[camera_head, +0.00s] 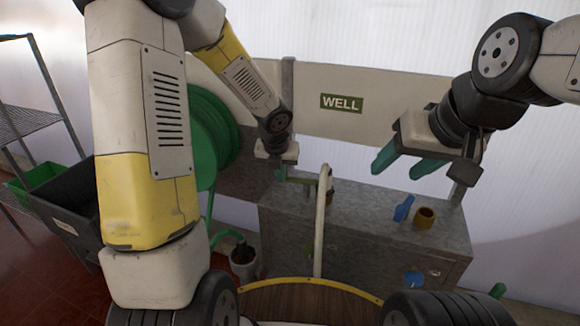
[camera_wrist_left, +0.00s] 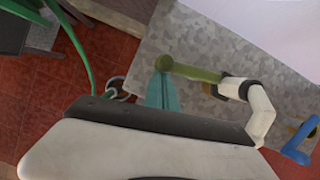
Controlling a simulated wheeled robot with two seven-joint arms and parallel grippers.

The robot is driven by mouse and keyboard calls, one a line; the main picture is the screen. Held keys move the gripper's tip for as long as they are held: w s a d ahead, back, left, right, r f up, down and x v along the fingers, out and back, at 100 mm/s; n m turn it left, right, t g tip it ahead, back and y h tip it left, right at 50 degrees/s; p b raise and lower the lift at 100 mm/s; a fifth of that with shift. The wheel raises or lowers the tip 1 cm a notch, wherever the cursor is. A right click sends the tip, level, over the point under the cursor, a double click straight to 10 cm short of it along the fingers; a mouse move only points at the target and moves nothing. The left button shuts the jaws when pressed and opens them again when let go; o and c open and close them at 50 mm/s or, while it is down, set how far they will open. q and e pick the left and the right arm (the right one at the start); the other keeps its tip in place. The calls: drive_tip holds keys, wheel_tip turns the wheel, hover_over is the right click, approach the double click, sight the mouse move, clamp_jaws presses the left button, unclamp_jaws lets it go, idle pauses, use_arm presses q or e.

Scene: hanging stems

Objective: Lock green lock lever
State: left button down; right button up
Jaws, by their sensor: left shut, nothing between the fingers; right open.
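A green lever (camera_head: 300,180) sticks out to the left at the top of the grey cabinet, beside a pale bent pipe (camera_head: 321,225). In the left wrist view the lever (camera_wrist_left: 198,73) runs across to the pale pipe (camera_wrist_left: 260,108). My left gripper (camera_head: 280,174) is shut with nothing between its fingers. Its teal fingertips (camera_wrist_left: 160,88) are at the lever's left, free end; I cannot tell if they touch it. My right gripper (camera_head: 408,164) is open and empty, above the right part of the cabinet.
The grey cabinet (camera_head: 375,220) carries a blue handle (camera_head: 403,208) and a brown ring-shaped fitting (camera_head: 425,217). A green hose reel (camera_head: 205,135) stands behind my left arm. A "WELL" sign (camera_head: 342,103) is on the back panel. A shelf rack (camera_head: 30,120) is at far left.

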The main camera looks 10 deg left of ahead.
use_arm(q)
drive_tip(key=shift+w+a, duration=0.15)
drive_tip(key=shift+w, duration=0.75)
